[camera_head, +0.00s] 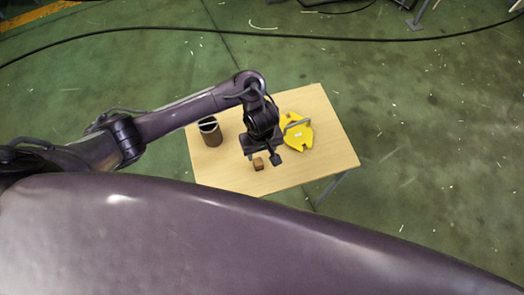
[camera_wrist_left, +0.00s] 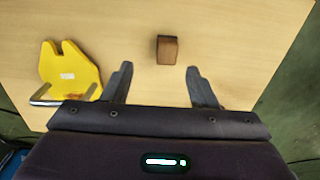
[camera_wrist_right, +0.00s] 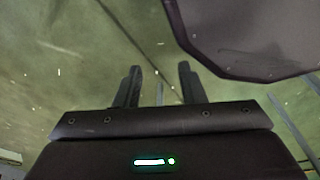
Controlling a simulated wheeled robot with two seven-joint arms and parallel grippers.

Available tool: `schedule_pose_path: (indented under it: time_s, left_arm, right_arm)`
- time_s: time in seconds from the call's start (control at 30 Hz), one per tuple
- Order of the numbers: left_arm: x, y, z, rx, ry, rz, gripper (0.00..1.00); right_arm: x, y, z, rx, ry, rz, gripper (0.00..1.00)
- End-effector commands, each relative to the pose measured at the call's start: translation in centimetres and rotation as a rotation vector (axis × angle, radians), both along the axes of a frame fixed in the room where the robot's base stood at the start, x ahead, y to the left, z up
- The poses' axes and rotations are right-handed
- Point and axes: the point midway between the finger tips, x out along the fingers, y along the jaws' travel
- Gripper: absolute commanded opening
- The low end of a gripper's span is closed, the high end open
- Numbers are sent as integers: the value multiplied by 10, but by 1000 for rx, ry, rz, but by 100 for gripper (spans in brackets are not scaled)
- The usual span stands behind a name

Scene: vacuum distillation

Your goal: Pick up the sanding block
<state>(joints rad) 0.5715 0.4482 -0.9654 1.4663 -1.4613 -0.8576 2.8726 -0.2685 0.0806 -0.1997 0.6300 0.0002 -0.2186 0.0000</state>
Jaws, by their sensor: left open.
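The sanding block is most likely the small brown block (camera_head: 258,164) on the wooden table, near its front edge in the head view. In the left wrist view the block (camera_wrist_left: 167,50) sits just beyond the fingertips, between their lines. My left gripper (camera_head: 262,157) is above the table beside the block, with its fingers apart and nothing between them; it also shows in the left wrist view (camera_wrist_left: 158,78). My right gripper (camera_wrist_right: 158,75) shows only in its own wrist view, with fingers apart and empty, over green floor.
The wooden table (camera_head: 310,110) also carries a yellow plate-like object (camera_head: 297,134) with a metal handle, right of the left gripper. A brown cylinder with a dark opening (camera_head: 211,133) stands at the left. A black cable (camera_head: 300,37) crosses the green floor behind.

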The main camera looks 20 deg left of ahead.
Motion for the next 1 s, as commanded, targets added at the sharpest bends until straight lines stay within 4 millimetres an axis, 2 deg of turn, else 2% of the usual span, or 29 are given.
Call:
schedule_pose_path:
  time_s: [0.03, 0.1, 0.23, 0.33, 0.47, 0.6, 0.7, 0.87, 1.0]
  left_arm:
    - [-2, 0, -10, 0, 4, 0, 53]
    - [-2, 0, -19, -1, 4, 0, 53]
    - [-1, 1, -29, 0, 2, 0, 53]
    - [-2, 3, -41, 0, 4, 1, 53]
    - [-3, 7, -60, 1, 3, 0, 53]
    - [-3, 6, -73, -1, 3, 0, 53]
    - [-2, 6, -75, -1, 2, -1, 53]
    - [-2, 6, -74, -1, 2, -1, 53]
    - [-2, 6, -74, -1, 2, -1, 37]
  right_arm:
    - [-4, 0, -9, 0, 5, 0, 36]
    - [-14, -1, -17, -1, 18, 0, 36]
    - [-43, -2, -29, -4, 60, 0, 36]
    - [-55, -3, -39, -6, 78, 0, 36]
    - [-51, -2, -48, -4, 72, 0, 36]
    - [-30, -1, -51, -2, 41, 0, 36]
    - [-20, 0, -50, 0, 24, 0, 36]
    - [-21, 0, -50, 0, 25, 0, 36]
    - [-28, -1, -50, -2, 35, 0, 36]
